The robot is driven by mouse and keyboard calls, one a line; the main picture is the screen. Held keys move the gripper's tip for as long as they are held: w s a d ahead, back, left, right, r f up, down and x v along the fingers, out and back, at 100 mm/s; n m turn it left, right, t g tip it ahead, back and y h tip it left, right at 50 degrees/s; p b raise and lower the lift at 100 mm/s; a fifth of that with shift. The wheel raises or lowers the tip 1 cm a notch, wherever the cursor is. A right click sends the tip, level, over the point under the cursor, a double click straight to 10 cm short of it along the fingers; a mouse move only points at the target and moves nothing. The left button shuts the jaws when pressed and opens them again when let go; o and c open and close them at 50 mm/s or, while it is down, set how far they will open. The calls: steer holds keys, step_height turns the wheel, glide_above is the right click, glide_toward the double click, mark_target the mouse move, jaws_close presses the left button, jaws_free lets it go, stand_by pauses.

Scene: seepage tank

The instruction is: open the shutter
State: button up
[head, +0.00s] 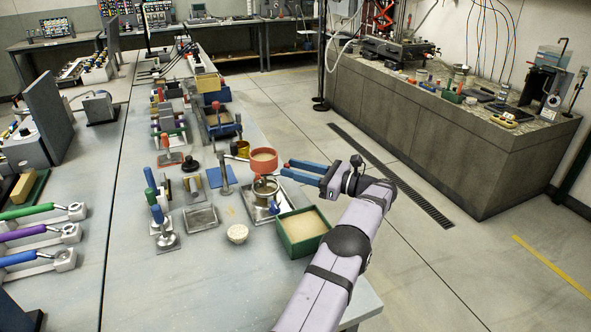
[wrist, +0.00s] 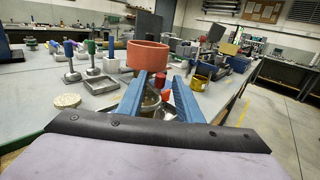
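A red round hopper (head: 264,160) filled with tan material stands above a metal cup (head: 265,187) on a metal tray (head: 258,208). The red hopper (wrist: 148,56) is also large in the wrist view, just ahead and left of centre. My gripper (head: 285,168) has two blue fingers, spread apart and empty, just right of the hopper. In the wrist view, the fingers (wrist: 160,80) frame a small red part (wrist: 161,80) and the cup below. I cannot tell whether this red part belongs to the shutter. The shutter itself is not clear, nor whether any finger touches it.
A green box of sand (head: 303,228) stands at the table edge below my gripper. Stamps with coloured handles crowd the left. Open floor lies to the right.

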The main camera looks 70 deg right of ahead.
steer(key=s+b, duration=0.1)
steer(key=s, duration=0.6)
steer(key=shift+s+a, duration=0.15)
steer(key=shift+a, duration=0.05)
steer(key=shift+c, duration=0.3)
